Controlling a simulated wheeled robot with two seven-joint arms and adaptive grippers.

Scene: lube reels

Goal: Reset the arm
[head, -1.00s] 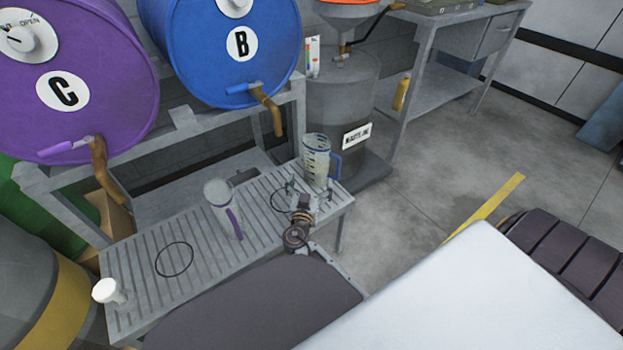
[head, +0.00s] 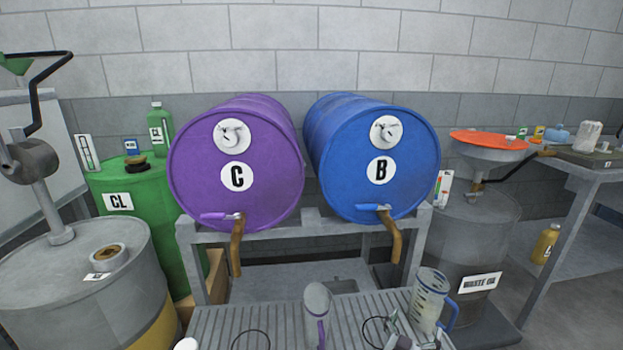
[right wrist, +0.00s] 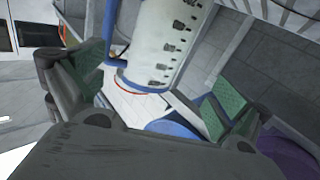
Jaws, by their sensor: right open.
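My right gripper (head: 393,327) is at the bottom edge of the head view, beside the clear measuring jug with a blue handle (head: 430,300). Its fingers are open. In the right wrist view the jug (right wrist: 160,40) shows beyond and between the green-padded fingers of the gripper (right wrist: 150,88); I cannot tell whether they touch it. The jug stands upright on the slatted bench (head: 275,325). A second container with a purple handle (head: 318,305) stands left of it on the bench.
Purple drum C (head: 265,170) and blue drum B (head: 355,150) lie on a rack (head: 310,222) behind the bench, their brown spouts hanging over it. A waste oil drum (head: 460,235) stands right. A green drum (head: 150,210) and a grey drum (head: 75,260) stand left.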

